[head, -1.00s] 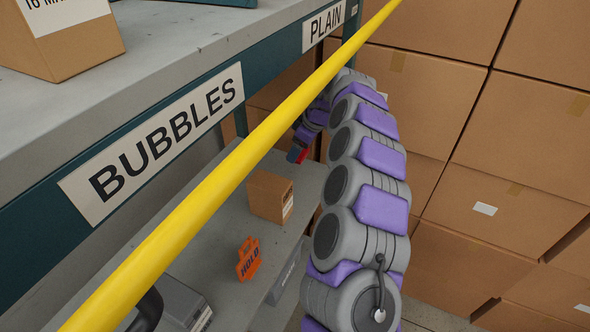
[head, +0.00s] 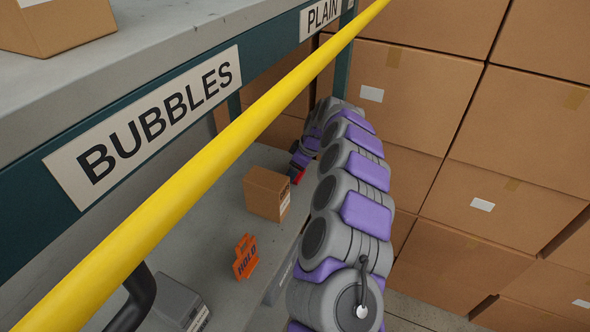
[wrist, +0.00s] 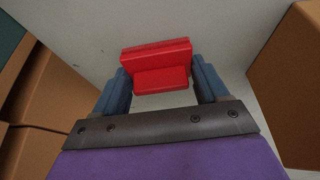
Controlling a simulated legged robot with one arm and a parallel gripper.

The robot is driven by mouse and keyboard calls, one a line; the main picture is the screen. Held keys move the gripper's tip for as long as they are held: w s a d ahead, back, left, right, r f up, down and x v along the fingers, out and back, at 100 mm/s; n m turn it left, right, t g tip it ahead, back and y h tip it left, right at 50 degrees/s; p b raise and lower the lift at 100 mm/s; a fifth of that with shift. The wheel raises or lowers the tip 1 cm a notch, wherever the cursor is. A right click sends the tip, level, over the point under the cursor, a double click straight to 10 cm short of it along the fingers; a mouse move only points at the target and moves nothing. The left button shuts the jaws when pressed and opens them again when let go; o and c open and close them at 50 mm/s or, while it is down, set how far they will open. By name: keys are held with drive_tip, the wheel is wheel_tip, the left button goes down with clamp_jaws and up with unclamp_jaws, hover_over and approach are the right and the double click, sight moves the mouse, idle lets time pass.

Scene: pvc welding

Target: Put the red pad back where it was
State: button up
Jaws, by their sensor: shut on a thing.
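The red pad (wrist: 158,62) is between the two blue fingers of my gripper (wrist: 160,85) in the wrist view, and the fingers are shut on it. A pale grey surface lies behind the pad; I cannot tell whether the pad touches it. In the head view only a small bit of red (head: 298,177) shows at the end of my arm, beside a small cardboard box on the lower shelf. Most of my gripper is hidden there by my arm.
The small cardboard box (head: 267,193) and an orange HOLD sign (head: 245,257) stand on the lower grey shelf (head: 215,230). The upper shelf edge carries a BUBBLES label (head: 150,125). A yellow bar (head: 210,185) crosses the view. Stacked cartons (head: 470,130) fill the right.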

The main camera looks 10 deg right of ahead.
drive_tip(key=shift+d+f, duration=0.15)
drive_tip(key=shift+d, duration=0.25)
drive_tip(key=o, duration=1)
drive_tip(key=shift+d, duration=0.4)
drive_tip(key=shift+a, duration=0.6)
drive_tip(key=shift+r, duration=0.25)
drive_tip(key=p+v, duration=0.2)
drive_tip(key=v, duration=1)
drive_tip(key=shift+f, duration=0.1)
drive_tip(key=shift+d, duration=0.35)
drive_tip(key=shift+f, duration=0.1)
